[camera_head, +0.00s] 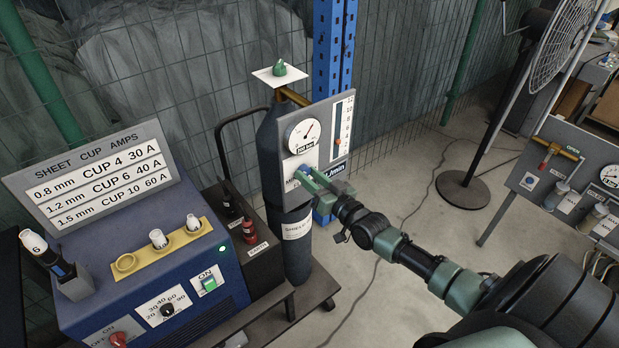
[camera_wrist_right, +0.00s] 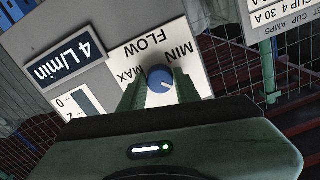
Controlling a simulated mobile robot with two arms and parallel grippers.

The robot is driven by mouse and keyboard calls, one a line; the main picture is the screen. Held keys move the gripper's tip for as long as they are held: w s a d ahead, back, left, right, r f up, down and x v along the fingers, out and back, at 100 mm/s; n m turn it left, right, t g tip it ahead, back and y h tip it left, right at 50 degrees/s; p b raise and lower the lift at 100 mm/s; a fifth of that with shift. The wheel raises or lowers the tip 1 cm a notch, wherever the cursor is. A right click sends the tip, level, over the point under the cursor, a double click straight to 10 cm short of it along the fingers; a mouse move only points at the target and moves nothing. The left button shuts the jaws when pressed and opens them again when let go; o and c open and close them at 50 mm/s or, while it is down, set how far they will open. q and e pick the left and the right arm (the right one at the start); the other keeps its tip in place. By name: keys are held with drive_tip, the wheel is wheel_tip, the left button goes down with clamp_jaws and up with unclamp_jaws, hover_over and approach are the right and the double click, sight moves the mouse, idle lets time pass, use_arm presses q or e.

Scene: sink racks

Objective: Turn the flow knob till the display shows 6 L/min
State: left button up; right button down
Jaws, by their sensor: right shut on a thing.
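The blue flow knob (camera_wrist_right: 159,77) shows in the right wrist view on a white plate (camera_wrist_right: 185,60) lettered FLOW, MIN and MAX. A pale pointer line on the knob points to the lower right of that view. My right gripper (camera_wrist_right: 160,86) is shut on the knob, one green finger on each side. The dark display (camera_wrist_right: 65,62) reads 4 L/min. In the head view my right gripper (camera_head: 313,184) reaches the grey panel (camera_head: 328,112) and covers most of the knob. The display (camera_head: 335,169) is partly hidden there. My left gripper is not in view.
The panel also carries a round gauge (camera_head: 303,135) and an upright flow scale (camera_head: 342,125). It is mounted at a dark gas cylinder (camera_head: 271,150). A blue welding unit (camera_head: 150,270) with a cup chart (camera_head: 98,178) stands left. Open floor (camera_head: 400,190) lies right.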

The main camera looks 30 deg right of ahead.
drive_tip(key=shift+m+b, duration=0.5)
drive_tip(key=shift+m, duration=1.8)
drive_tip(key=c, duration=1)
unclamp_jaws()
drive_tip(key=shift+s+d+b, duration=0.2)
drive_tip(key=shift+s+b, duration=0.15)
drive_tip(key=shift+s, duration=1.65)
drive_tip(key=shift+s+d+b, duration=0.15)
drive_tip(key=shift+s+b, duration=0.15)
drive_tip(key=shift+s, duration=1.65)
